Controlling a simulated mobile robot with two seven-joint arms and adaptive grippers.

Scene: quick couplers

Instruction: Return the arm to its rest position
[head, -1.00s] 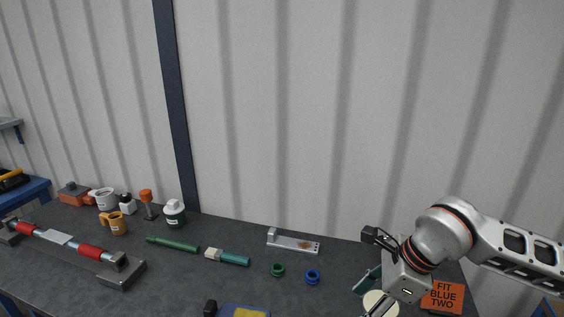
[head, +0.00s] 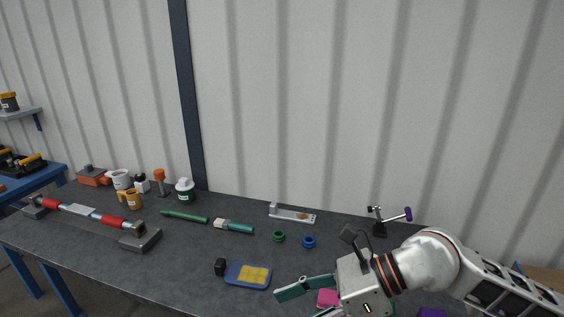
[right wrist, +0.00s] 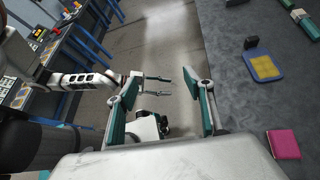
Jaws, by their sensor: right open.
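My right gripper (head: 300,298) is low in the head view, over the front part of the dark bench, with its teal-padded fingers apart. In the right wrist view my right gripper (right wrist: 163,78) is open with nothing between its fingers, and the floor shows beyond it. My left gripper (right wrist: 158,85) shows small in that same view, its two thin fingers apart and empty. My left arm is not in the head view. A green ring (head: 279,237) and a blue ring (head: 309,242) lie on the bench, clear of the right gripper.
The dark bench (head: 180,265) holds a pipe with red bands (head: 108,220), a blue tray with a yellow pad (head: 235,279), a pink block (head: 328,298) close to the right gripper, and a small stand (head: 379,228). Its edge (right wrist: 203,45) runs beside the right gripper.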

